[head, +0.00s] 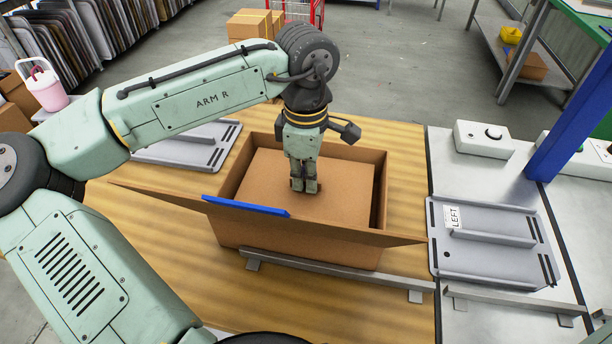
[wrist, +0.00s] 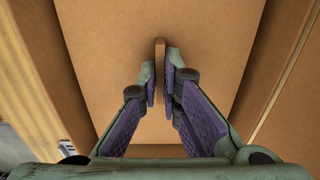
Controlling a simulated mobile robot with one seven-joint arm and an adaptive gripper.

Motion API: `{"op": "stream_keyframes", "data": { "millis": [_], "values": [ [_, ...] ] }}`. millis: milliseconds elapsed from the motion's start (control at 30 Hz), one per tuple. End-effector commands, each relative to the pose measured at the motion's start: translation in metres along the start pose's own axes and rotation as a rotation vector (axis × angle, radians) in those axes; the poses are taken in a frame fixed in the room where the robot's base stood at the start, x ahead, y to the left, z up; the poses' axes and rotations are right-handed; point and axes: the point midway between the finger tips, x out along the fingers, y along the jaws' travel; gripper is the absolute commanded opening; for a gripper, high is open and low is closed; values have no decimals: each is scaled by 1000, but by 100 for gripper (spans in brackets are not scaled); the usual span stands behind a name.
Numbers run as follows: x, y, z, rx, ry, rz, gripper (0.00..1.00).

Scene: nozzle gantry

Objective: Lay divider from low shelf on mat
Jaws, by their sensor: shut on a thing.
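A flat brown cardboard sheet, which looks like the divider (head: 265,175), lies level inside an open cardboard box (head: 300,240). My gripper (head: 304,187) points straight down into the box and is shut on a thin upright tab of the sheet; the tab (wrist: 160,48) shows between the fingers in the wrist view. My gripper (wrist: 161,75) hides part of the tab. I cannot tell whether the sheet is lifted or resting. I cannot make out the low shelf or the mat with certainty.
The box stands on a wooden top (head: 400,160) behind a metal rail (head: 330,270); its flaps spread outward. A blue strip (head: 247,206) is at its front edge. A grey plate marked LEFT (head: 490,265), white units (head: 483,138) and a blue post (head: 572,125) stand right.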

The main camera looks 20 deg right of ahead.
Motion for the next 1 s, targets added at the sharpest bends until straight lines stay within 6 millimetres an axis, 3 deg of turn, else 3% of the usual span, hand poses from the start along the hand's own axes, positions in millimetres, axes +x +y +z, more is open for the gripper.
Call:
{"op": "stream_keyframes", "data": {
  "millis": [800,833,1000],
  "values": [
    [20,0,0,1,-1,1,0],
    [20,0,0,1,-1,0,8],
    [20,0,0,1,0,1,19]
  ]
}}
